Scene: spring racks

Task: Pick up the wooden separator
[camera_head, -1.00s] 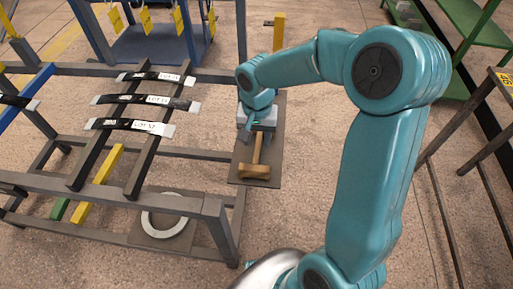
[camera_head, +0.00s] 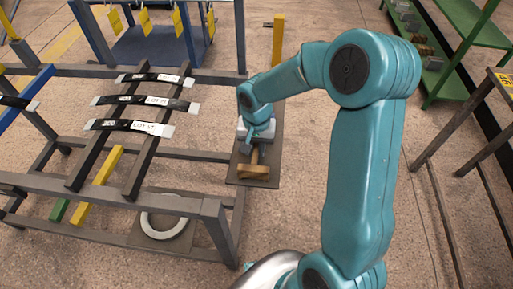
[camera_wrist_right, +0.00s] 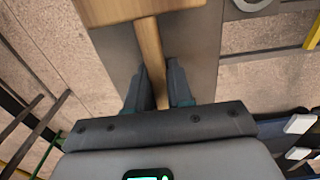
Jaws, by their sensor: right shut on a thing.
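The wooden separator (camera_head: 253,171) is a tan, mallet-like piece with a block head and a straight handle. It is at the small dark shelf plate (camera_head: 237,178) on the rack's right end, its head toward the front. Whether it touches the plate I cannot tell. My right gripper (camera_head: 257,143) is shut on its handle. In the right wrist view the handle (camera_wrist_right: 151,52) runs between the two dark fingers (camera_wrist_right: 157,88), and the head (camera_wrist_right: 130,8) is cut off at the top edge. My left gripper is not in view.
Dark leaf springs with white labels (camera_head: 146,100) lie across the grey rack (camera_head: 213,212) to the left. A whitish ring (camera_head: 163,224) lies on a lower plate. A green shelf (camera_head: 462,84) stands back right, and a dark frame (camera_head: 470,122) stands at the right. Open floor lies between.

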